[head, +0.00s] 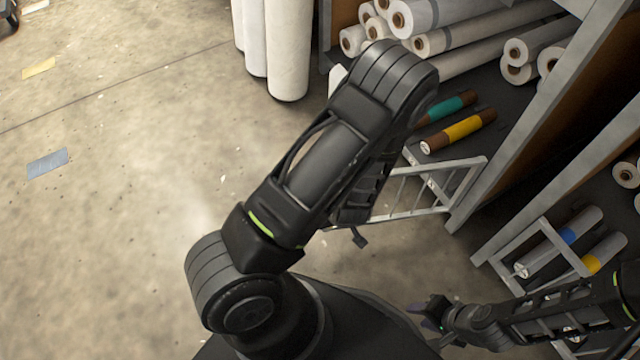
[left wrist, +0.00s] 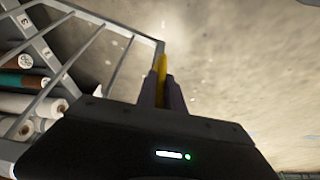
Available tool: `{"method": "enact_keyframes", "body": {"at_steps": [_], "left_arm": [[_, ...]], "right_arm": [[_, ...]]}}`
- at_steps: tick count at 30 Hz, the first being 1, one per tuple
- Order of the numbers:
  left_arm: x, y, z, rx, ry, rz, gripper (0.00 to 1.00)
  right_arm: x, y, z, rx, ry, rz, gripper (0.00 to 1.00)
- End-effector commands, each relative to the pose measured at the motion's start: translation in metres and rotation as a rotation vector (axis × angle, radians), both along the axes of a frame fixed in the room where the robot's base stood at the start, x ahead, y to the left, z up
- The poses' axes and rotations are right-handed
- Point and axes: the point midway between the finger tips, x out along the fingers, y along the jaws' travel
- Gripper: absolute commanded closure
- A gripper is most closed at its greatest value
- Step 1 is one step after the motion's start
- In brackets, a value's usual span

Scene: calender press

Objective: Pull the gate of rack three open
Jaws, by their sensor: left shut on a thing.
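The barred grey gate (head: 425,196) stands out at an angle from the front of the rack, near the rack's upright. Its bars also show in the left wrist view (left wrist: 120,72), running to an end post. My left gripper (left wrist: 161,88) is shut on a yellow handle (left wrist: 160,66) at the gate's free end. In the head view my own left arm hides that gripper and the handle. My right gripper (head: 428,312) is low at the right, away from the gate; its jaw opening is not clear.
The rack holds white rolls (head: 470,38), a teal-banded roll (head: 447,106) and a yellow-banded roll (head: 460,130). Another rack with its own barred gate (head: 545,250) stands at the right. Tall white rolls (head: 288,50) stand at the back. The floor (head: 130,220) at left is mostly clear.

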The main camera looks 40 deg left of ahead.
Motion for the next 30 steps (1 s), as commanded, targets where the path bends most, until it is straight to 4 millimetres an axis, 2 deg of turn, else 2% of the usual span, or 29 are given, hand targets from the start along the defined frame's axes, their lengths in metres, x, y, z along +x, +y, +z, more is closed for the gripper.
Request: {"method": "enact_keyframes", "body": {"at_steps": [1,6,12,18,28,29,30], "left_arm": [[-0.011,-0.012,0.004,0.003,0.006,0.027,1.00],[-0.038,-0.050,0.003,0.003,0.005,0.122,1.00],[-0.054,-0.080,0.001,0.001,0.004,0.120,1.00],[-0.059,-0.091,0.000,0.000,0.005,0.123,1.00],[-0.060,-0.092,-0.001,-0.001,0.006,0.122,1.00],[-0.059,-0.092,-0.001,-0.001,0.006,0.122,0.85],[-0.059,-0.092,-0.001,-0.001,0.006,0.122,0.82]], "right_arm": [[-0.001,0.001,0.009,0.001,0.002,0.003,0.64],[-0.001,0.001,0.020,0.001,0.001,0.004,0.64],[0.000,0.001,0.026,0.001,0.000,0.003,0.64],[0.000,0.000,0.028,0.000,0.000,0.003,0.64],[0.000,0.000,0.027,0.000,0.000,0.003,0.64],[0.000,0.000,0.027,0.000,0.000,0.003,0.64],[0.000,0.000,0.027,0.000,-0.001,0.003,0.64]]}}
